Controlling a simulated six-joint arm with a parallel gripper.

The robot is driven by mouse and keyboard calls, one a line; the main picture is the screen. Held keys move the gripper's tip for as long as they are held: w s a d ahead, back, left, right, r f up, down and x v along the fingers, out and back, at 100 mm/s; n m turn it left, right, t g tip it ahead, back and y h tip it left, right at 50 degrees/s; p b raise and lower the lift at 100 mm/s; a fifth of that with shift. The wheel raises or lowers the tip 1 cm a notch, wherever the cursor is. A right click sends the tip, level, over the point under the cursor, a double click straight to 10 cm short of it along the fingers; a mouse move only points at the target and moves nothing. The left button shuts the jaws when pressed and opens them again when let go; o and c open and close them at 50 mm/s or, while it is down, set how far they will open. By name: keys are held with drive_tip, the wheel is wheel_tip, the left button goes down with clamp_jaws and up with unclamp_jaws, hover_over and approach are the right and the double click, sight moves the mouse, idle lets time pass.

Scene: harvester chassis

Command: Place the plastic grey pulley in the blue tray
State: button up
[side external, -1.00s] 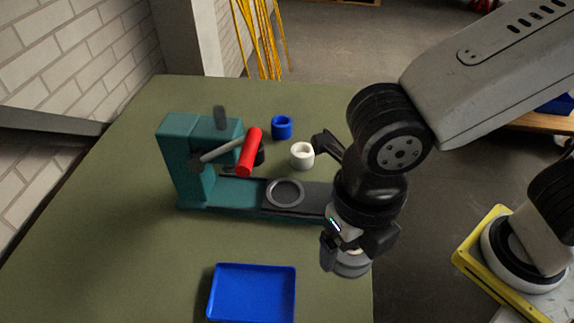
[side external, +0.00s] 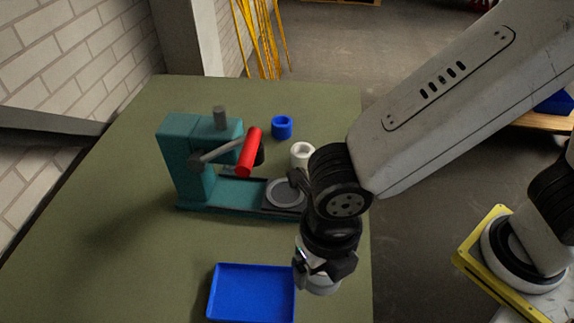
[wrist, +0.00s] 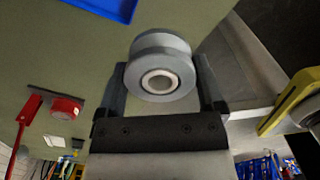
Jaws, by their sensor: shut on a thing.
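My gripper (side external: 318,278) is shut on the grey pulley (side external: 320,286), just right of the blue tray in the side view. In the wrist view the grey pulley (wrist: 160,68) sits between the two fingers of my gripper (wrist: 161,80), its pale bore facing the camera. The blue tray (side external: 213,298) lies on the green table, empty, at the front. A corner of the tray (wrist: 105,8) shows at the top of the wrist view.
A teal press (side external: 187,165) with a red handle (side external: 250,152) stands behind the tray. A grey disc (side external: 284,193) lies on its base. A blue ring (side external: 282,127) and a white ring (side external: 301,153) stand farther back. The left part of the table (side external: 110,240) is clear.

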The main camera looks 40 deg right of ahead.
drive_tip(key=w+a+f, duration=0.3)
drive_tip(key=w+a, duration=0.1)
drive_tip(key=w, duration=0.1)
hover_over(253, 294)
drive_tip(key=f, duration=0.5)
drive_tip(key=shift+s+d, duration=0.2)
drive_tip(key=shift+s, duration=0.1)
drive_tip(key=shift+w+a+f, duration=0.1)
drive_tip(key=shift+f, duration=0.05)
drive_tip(key=shift+w+a+f, duration=0.15)
drive_tip(key=shift+f, duration=1.6)
drive_tip(key=shift+f, duration=0.1)
drive_tip(key=o, duration=0.9)
